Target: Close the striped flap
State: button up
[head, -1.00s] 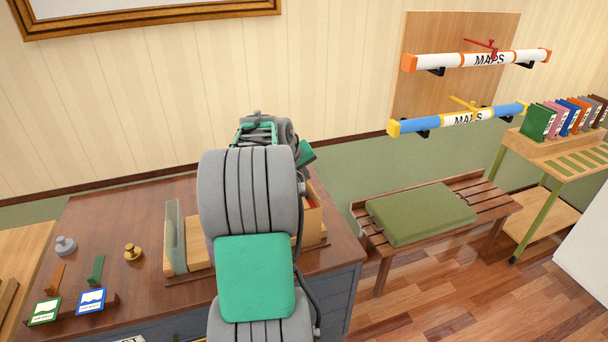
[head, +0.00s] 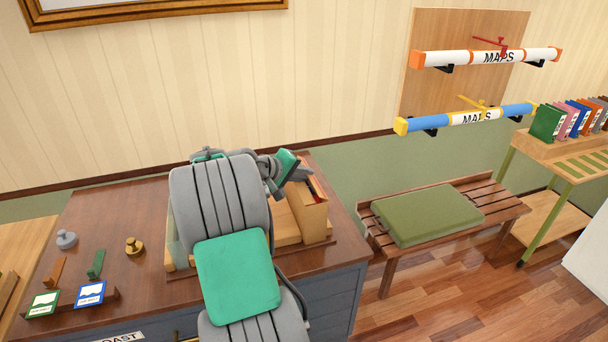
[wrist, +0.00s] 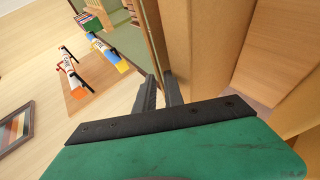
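No surface with clear stripes shows on the desk, so I cannot pick out the striped flap for certain. A wooden box (head: 313,218) with a little red at its top stands at the right end of the desk. My gripper (head: 306,174) is at the box's upper edge, and its fingertips are too small there to read. In the wrist view its two dark fingers (wrist: 159,84) are a small gap apart, beside a thin upright panel edge (wrist: 153,30). I cannot tell whether they touch or hold it. A wide wooden board (wrist: 210,45) rises just right of them.
My arm hides part of the desk (head: 140,205). A slatted bench (head: 490,203) with a green cushion (head: 430,214) stands right of the desk. Two map tubes (head: 485,58) hang on the wall board. Stamps (head: 134,246) and small cards (head: 90,294) occupy the desk's left.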

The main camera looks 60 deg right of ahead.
jog(key=shift+o, duration=0.9)
jog(key=shift+f, duration=0.15)
jog(key=shift+s, duration=0.1)
jog(key=shift+s+d+r+t+y+p, duration=0.2)
jog(key=shift+r+t+y+p, duration=0.2)
jog(key=shift+r+y+p, duration=0.15)
jog(key=t+y+p, duration=0.1)
jog(key=s+d+r+m+t+y+p, duration=0.1)
jog(key=shift+y+p, duration=0.3)
jog(key=shift+y, duration=0.05)
jog(key=shift+w+a+r+t+b, duration=0.15)
jog(key=shift+a+r+t+b, duration=0.1)
jog(key=shift+a+t+b, duration=0.1)
jog(key=v, duration=0.2)
jog(key=b+v, duration=0.1)
jog(key=v, duration=0.3)
jog(key=shift+w+a+b, duration=0.35)
jog(key=shift+w+a, duration=0.1)
jog(key=shift+a, duration=0.15)
jog(key=w+a+f+n+t+y+b, duration=0.1)
jog(key=w+a+f+b, duration=0.2)
jog(key=a, duration=0.9)
jog(key=w+a+f+n+t+y+b, duration=0.1)
jog(key=w+a+f+n+y+b, duration=0.1)
jog(key=w+a+f, duration=0.5)
jog(key=w+a+b, duration=0.1)
jog(key=a, duration=0.4)
jog(key=shift+t, duration=0.35)
